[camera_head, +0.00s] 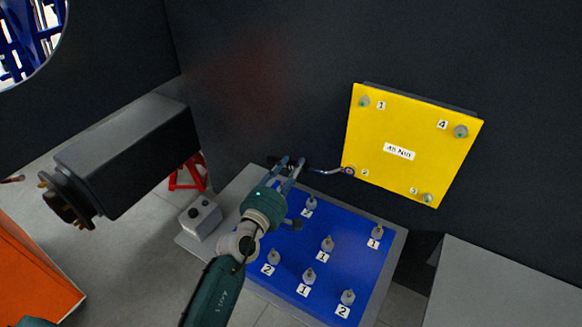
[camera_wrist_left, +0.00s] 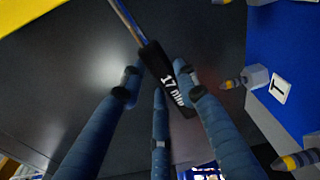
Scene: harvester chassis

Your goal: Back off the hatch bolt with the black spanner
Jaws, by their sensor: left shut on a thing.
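The yellow hatch (camera_head: 408,148) is on the dark wall, with numbered bolts at its corners: bolt 1 (camera_head: 364,101), bolt 4 (camera_head: 461,131) and bolt 3 (camera_head: 428,198). My left gripper (camera_head: 288,163) is left of the hatch's lower left corner, shut on the spanner's black handle, marked 17 mm in the left wrist view (camera_wrist_left: 171,84). The spanner's metal shaft (camera_head: 326,171) reaches right to the corner labelled 2. Its head (camera_head: 349,170) is at the bolt there; I cannot tell how fully it is seated. My right gripper is not in view.
A blue panel (camera_head: 343,225) with several numbered bolts lies below the hatch, partly behind my left arm. A small grey box (camera_head: 201,218) stands at its left. A dark beam (camera_head: 120,150) juts out at left. A grey block (camera_head: 500,290) is at lower right.

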